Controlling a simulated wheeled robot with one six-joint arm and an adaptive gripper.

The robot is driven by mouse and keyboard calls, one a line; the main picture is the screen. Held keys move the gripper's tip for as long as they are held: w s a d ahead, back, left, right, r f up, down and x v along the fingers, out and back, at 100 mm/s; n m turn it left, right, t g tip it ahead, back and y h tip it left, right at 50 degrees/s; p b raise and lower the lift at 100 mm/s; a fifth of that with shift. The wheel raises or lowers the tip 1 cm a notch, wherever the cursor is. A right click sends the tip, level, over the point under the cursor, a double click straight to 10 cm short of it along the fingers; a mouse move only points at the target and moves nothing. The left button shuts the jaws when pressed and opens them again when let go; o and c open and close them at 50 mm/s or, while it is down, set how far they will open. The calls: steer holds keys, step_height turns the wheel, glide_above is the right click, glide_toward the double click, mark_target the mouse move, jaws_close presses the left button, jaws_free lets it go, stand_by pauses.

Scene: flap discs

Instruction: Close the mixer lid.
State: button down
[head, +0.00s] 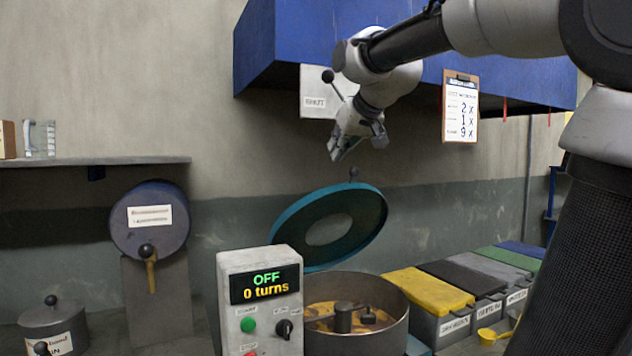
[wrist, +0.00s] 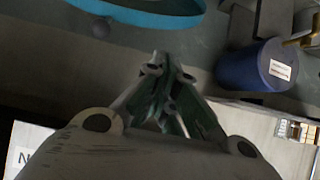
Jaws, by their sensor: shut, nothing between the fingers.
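The mixer lid (head: 376,218) is a teal ring-edged disc, tilted up open behind the mixer bowl (head: 398,297). A small dark knob (head: 354,174) shows at its upper edge. The bowl is grey, with orange-brown material and a central hub inside. My gripper (head: 338,156) is above the raised lid, pointing down, its fingers shut and empty; it is apart from the lid in the picture. In the wrist view the shut fingers (wrist: 160,62) are in the middle, and the lid's blue rim (wrist: 150,17) shows at the top, with a blurred dark knob (wrist: 100,27) near it.
The control box (head: 262,310) in front of the bowl reads OFF, 0 turns. Lidded bins, one yellow (head: 430,290), stand at the right. A blue drum (head: 150,222) is at the left. A blue hood (head: 290,45) with a lever hangs behind my arm.

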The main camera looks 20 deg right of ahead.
mark_target(315, 193)
steer(key=x, duration=1.5)
steer(key=shift+w+f, duration=0.2)
steer(key=shift+s, duration=0.1)
